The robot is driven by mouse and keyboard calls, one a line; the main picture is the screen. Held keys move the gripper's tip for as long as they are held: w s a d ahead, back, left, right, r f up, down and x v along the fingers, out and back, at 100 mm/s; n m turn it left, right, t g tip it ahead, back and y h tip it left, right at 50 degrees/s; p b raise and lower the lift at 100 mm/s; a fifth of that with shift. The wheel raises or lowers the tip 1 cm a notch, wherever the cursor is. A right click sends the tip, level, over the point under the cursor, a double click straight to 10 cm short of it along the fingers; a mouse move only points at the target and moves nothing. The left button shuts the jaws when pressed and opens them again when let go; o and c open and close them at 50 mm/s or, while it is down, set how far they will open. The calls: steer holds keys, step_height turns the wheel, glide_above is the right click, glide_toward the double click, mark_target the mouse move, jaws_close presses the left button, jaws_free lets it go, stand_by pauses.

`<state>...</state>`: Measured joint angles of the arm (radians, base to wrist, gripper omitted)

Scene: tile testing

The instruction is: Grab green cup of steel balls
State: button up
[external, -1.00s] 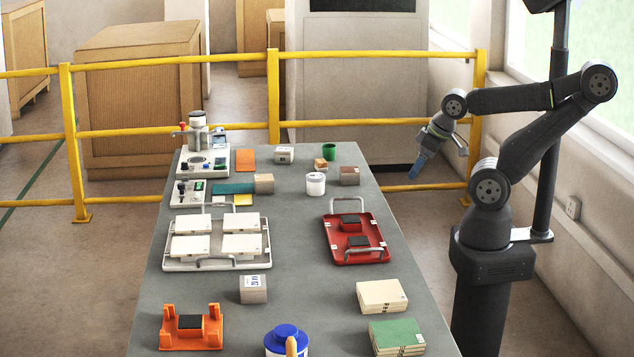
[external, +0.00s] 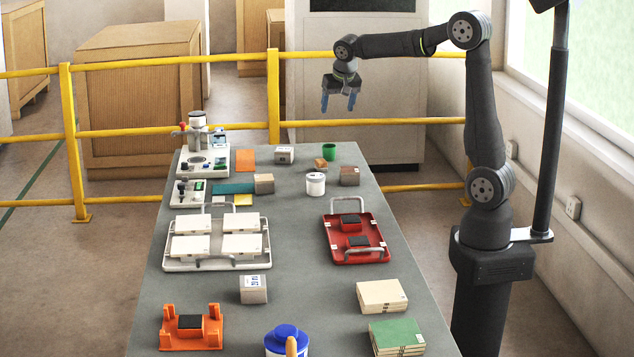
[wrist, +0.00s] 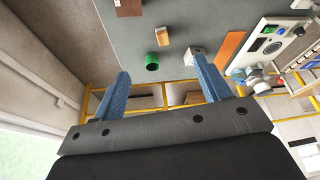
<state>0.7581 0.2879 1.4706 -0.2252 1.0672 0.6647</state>
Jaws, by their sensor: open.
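The green cup (external: 329,152) stands near the far right end of the grey table. In the wrist view the green cup (wrist: 152,62) shows ahead of and between the two blue fingers, close to the table's edge. Its contents are too small to make out. My gripper (external: 340,104) is open and empty, well above the cup and slightly to its right, with fingers pointing down. The spread fingers of my gripper (wrist: 163,80) also show in the wrist view.
A small wooden block (external: 320,164), a brown box (external: 349,176), a white jar (external: 315,184) and a grey box (external: 284,155) stand near the cup. A red tray (external: 340,256) lies nearer. A yellow railing (external: 420,121) runs behind the table.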

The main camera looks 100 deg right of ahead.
steer(key=w+d+f+m+g, duration=0.1)
steer(key=d+f, duration=0.1)
steer(key=d, duration=0.3)
steer(key=w+d+f+m, duration=0.1)
steer(key=d+f+m, duration=0.1)
steer(key=d, duration=0.4)
steer(key=m+g, duration=0.1)
steer(key=m, duration=0.1)
glide_toward(329, 149)
steer(key=d+f, duration=0.2)
steer(key=f, duration=0.1)
steer(key=d+f, duration=0.2)
steer(key=shift+f, duration=0.25)
steer(key=shift+s+x, duration=0.15)
steer(key=shift+x, duration=1.2)
steer(key=shift+s+x, duration=0.15)
steer(key=shift+x, duration=1.2)
steer(key=shift+r, duration=0.1)
steer(key=c, duration=1.1)
